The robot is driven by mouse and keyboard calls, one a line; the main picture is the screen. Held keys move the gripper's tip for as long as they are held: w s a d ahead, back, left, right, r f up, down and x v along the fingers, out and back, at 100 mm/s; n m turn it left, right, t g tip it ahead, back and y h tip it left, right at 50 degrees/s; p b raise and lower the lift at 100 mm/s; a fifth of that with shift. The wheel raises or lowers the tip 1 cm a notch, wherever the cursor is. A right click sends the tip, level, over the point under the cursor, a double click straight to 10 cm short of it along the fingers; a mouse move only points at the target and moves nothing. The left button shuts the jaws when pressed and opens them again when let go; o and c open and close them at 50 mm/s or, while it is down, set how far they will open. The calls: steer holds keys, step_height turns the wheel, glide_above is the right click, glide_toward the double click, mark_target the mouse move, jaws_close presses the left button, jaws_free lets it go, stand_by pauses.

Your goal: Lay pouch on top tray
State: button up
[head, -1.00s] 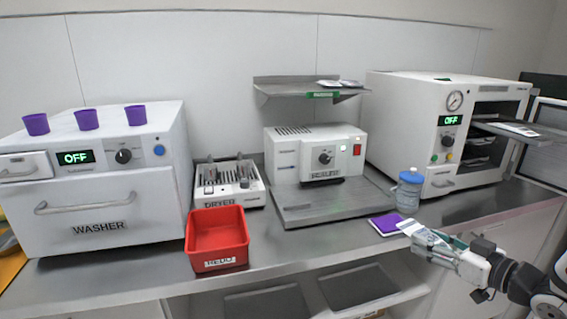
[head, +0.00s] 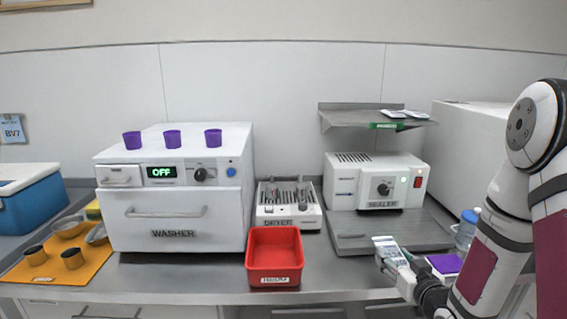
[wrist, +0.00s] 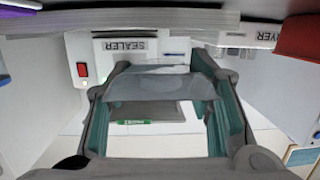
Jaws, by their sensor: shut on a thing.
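My gripper (head: 394,262) is shut on a pouch (head: 384,246), a flat piece with a white-and-grey face. It is in front of the sealer, above the counter's front part. In the wrist view, the pouch (wrist: 160,84) spans between the two teal-lined fingers of my gripper (wrist: 158,100).
The sealer (head: 345,182) stands under a metal shelf (head: 350,119) bearing pouches (head: 405,113). A blue-capped bottle (head: 466,228) and purple pad (head: 443,264) are near my arm. A red bin (head: 274,255), dryer (head: 288,213) and washer (head: 180,205) stand left.

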steer(key=shift+m+h, duration=0.5)
steer(key=shift+h, duration=0.2)
steer(key=a, duration=0.3)
steer(key=s+a+f+p, duration=0.1)
steer(key=a, duration=0.2)
steer(key=a+f+p, duration=0.1)
steer(key=a, duration=0.2)
steer(key=shift+s+a+f, duration=0.1)
steer(key=shift+s+a, duration=0.05)
steer(key=shift+n+y, duration=0.3)
steer(key=shift+y, duration=0.1)
steer(key=d, duration=0.2)
steer(key=w+d+r+b, duration=0.1)
steer(key=d, duration=0.2)
steer(key=d+b, duration=0.1)
steer(key=d, duration=0.2)
steer(key=shift+w+r, duration=0.3)
steer(key=shift+r, duration=0.05)
steer(key=shift+n+y, duration=0.3)
steer(key=shift+y, duration=0.1)
steer(key=d, duration=0.2)
steer(key=s+d+r+b, duration=0.1)
steer(key=d, duration=0.3)
steer(key=shift+s+r+b, duration=0.15)
steer(key=shift+s+b, duration=0.05)
steer(key=shift+b, duration=0.15)
steer(key=s+d+n+y+b, duration=0.1)
steer(key=s+d+y+b, duration=0.1)
steer(key=s+d, duration=1)
steer(key=shift+b, duration=0.75)
